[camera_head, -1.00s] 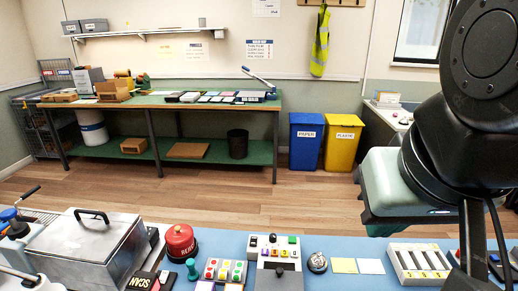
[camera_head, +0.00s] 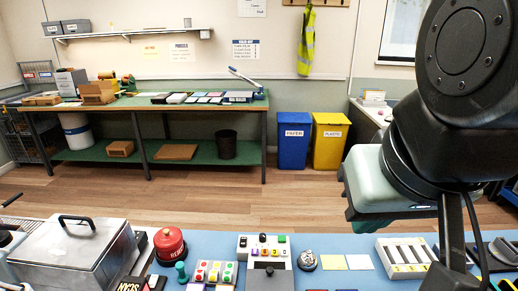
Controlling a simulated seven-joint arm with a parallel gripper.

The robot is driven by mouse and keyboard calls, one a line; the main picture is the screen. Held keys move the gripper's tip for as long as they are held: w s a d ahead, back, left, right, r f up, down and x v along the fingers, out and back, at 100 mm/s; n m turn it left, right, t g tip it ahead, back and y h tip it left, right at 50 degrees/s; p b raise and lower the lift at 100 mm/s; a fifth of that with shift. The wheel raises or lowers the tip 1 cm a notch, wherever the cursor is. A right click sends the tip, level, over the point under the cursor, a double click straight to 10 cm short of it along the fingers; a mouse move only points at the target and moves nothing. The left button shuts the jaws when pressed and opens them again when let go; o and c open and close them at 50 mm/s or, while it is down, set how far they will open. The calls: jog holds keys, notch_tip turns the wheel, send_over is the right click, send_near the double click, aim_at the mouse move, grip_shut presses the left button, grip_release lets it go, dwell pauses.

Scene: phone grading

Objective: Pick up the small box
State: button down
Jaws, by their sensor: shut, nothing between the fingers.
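No single thing on the near bench is plainly the small box. A small brown cardboard box (camera_head: 120,148) lies on the green lower shelf of the back table, and a larger open cardboard box (camera_head: 97,93) stands on its top. My gripper (camera_head: 372,190) is at the right, at the end of my dark arm, above the far edge of the near bench. Its pale housing shows, but its fingertips cannot be made out. It holds nothing that I can see and is far from the cardboard boxes.
Blue (camera_head: 293,145) and yellow (camera_head: 328,143) bins stand behind.

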jog(key=c, duration=1.8)
grip_release()
jog(key=o, duration=1.2)
jog(key=shift+c, duration=0.2)
